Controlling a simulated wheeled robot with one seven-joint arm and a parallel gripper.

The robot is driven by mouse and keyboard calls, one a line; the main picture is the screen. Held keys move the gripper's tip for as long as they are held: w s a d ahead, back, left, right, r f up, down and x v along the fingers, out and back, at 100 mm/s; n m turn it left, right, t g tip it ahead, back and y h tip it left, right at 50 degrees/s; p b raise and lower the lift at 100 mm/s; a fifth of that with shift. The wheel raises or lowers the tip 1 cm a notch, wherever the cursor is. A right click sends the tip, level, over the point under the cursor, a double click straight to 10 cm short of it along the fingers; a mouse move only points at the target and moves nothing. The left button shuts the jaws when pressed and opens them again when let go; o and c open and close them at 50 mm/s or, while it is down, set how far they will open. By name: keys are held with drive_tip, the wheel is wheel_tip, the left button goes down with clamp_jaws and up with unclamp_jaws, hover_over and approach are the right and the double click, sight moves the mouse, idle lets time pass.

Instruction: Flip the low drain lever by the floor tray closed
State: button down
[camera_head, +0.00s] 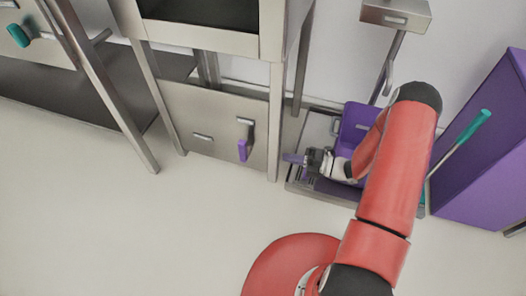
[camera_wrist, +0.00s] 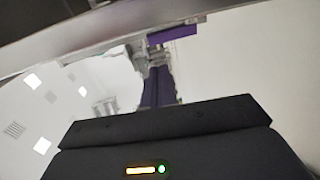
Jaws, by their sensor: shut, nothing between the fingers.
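The drain lever (camera_head: 243,150) has a purple handle that hangs down from a metal fitting on a low beige panel, left of the floor tray. My gripper (camera_head: 288,158) is low over the left part of the grey floor tray (camera_head: 298,183). Its purple fingers are shut and empty, pointing left toward the lever, with a gap between them in the picture. In the wrist view the shut fingers (camera_wrist: 160,72) stand upright in the middle. A purple piece with grey metal beyond them may be the lever; I cannot tell surely.
A purple bin (camera_head: 355,122) stands in the floor tray behind my arm. A frame leg (camera_head: 275,125) rises between the lever and the tray. A large purple cabinet (camera_head: 490,160) with a teal-handled rod is at the right. The floor in front is clear.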

sight(246, 147)
drive_tip(key=shift+w+d+r, duration=0.1)
drive_tip(key=shift+w+d, duration=0.05)
idle(0.3)
drive_tip(key=x, duration=0.8)
drive_tip(key=b+x, duration=0.1)
drive_tip(key=x, duration=0.4)
drive_tip(key=shift+f, duration=0.25)
drive_tip(key=shift+w+a, duration=0.25)
drive_tip(key=shift+a, duration=0.25)
drive_tip(key=shift+w+a+r, duration=0.15)
drive_tip(key=shift+a+r, duration=0.05)
drive_tip(key=shift+a, duration=0.2)
drive_tip(key=shift+d, duration=0.1)
